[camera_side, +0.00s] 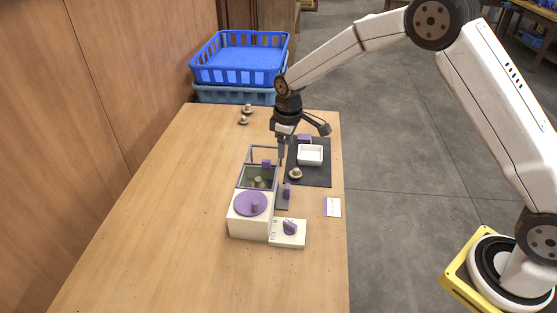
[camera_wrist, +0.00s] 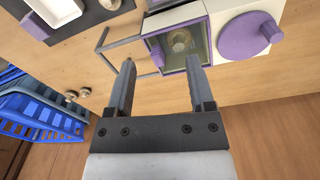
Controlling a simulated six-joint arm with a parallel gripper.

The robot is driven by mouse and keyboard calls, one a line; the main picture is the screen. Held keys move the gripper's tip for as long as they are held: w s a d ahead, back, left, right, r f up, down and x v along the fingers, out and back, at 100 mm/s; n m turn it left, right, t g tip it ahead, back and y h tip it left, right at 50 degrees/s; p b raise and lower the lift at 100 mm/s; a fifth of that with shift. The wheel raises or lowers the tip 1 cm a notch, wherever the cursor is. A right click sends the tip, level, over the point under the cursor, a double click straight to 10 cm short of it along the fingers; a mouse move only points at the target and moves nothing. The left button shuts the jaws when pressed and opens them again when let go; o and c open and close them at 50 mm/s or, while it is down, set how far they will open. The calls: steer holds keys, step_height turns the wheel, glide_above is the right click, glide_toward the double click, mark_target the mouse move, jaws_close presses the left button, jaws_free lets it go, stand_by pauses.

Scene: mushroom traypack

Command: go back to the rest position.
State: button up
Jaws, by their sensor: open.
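My gripper (camera_side: 282,155) hangs from my arm with its fingers pointing down, just behind the white machine. In the wrist view my gripper (camera_wrist: 160,65) has its two fingers spread apart with nothing held between them. The white machine (camera_side: 247,228) has a purple round dial and a clear-walled chamber (camera_side: 258,178) with a mushroom inside. In the wrist view the chamber (camera_wrist: 197,58) lies beyond the fingertips, with the mushroom (camera_wrist: 181,42) seen through it. A thin grey frame (camera_wrist: 104,42) stands out from the chamber like an open door.
A white tray (camera_side: 310,163) and a mushroom (camera_side: 295,174) sit on a dark mat (camera_side: 318,180). Two mushrooms (camera_side: 245,114) lie near the blue crates (camera_side: 240,60). A white card (camera_side: 332,207) lies at the right edge. The table's left side (camera_side: 150,210) is clear.

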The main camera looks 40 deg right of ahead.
steer(key=s+d+r+m+t, duration=0.1)
steer(key=s+d+r+m, duration=0.1)
steer(key=s, duration=1)
steer(key=s+d+r+m, duration=0.2)
steer(key=s+m, duration=0.2)
steer(key=s, duration=0.9)
steer(key=shift+s+r+t, duration=0.15)
steer(key=shift+r+t, duration=0.15)
steer(key=shift+t, duration=0.1)
steer(key=c, duration=0.3)
steer(key=n+g, duration=0.2)
steer(key=n, duration=0.6)
glide_above(266, 161)
steer(key=s, duration=0.1)
steer(key=f, duration=0.6)
steer(key=shift+s+d+f, duration=0.1)
steer(key=shift+d, duration=0.25)
steer(key=shift+c, duration=0.2)
steer(key=shift+w+a+f+n+g, duration=0.3)
steer(key=shift+w+f, duration=0.3)
steer(key=shift+w, duration=0.05)
steer(key=shift+f, duration=0.1)
